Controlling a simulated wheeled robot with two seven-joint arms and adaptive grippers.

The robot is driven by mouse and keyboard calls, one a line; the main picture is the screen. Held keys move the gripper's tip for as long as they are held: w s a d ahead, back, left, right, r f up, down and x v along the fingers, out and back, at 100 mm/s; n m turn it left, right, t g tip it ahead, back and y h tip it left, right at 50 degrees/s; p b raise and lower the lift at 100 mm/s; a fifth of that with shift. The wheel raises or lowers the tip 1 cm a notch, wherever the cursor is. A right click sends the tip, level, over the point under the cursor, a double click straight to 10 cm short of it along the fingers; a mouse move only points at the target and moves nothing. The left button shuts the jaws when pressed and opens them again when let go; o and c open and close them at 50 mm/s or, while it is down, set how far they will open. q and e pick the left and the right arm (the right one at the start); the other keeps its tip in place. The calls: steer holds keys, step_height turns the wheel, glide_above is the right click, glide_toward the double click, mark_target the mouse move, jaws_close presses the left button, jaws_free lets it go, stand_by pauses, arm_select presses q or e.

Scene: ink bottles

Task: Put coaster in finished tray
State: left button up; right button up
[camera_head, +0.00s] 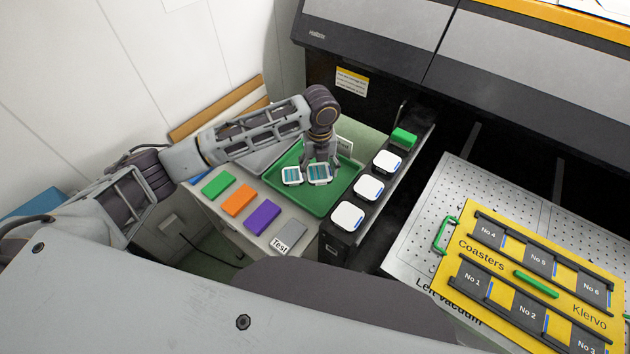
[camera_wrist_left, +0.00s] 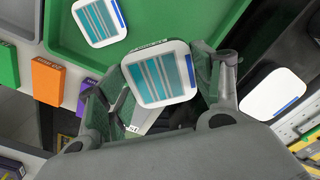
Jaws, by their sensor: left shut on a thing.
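A white coaster with teal stripes (camera_head: 319,174) is in my left gripper (camera_head: 320,162), over the green tray (camera_head: 322,203). In the left wrist view the held coaster (camera_wrist_left: 160,76) is between the two fingers of my left gripper (camera_wrist_left: 158,85), which is shut on it. Its height above the tray floor is hard to tell. A second striped coaster (camera_head: 291,176) lies in the tray to its left, and it also shows in the left wrist view (camera_wrist_left: 98,22). My right gripper is not in view.
Several blank white coasters (camera_head: 369,187) sit on a black rail right of the tray. Green, orange (camera_head: 237,200), purple and grey blocks line the tray's near left side. A yellow numbered coaster board (camera_head: 466,248) lies at right. The tray's near part is clear.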

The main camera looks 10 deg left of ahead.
mark_target(319, 172)
arm_select(q)
step_height(319, 172, down, 4)
steer(key=shift+f, duration=0.9)
steer(key=shift+f, duration=0.1)
steer(key=shift+f, duration=1.75)
steer(key=shift+f, duration=0.15)
steer(key=o, duration=1.1)
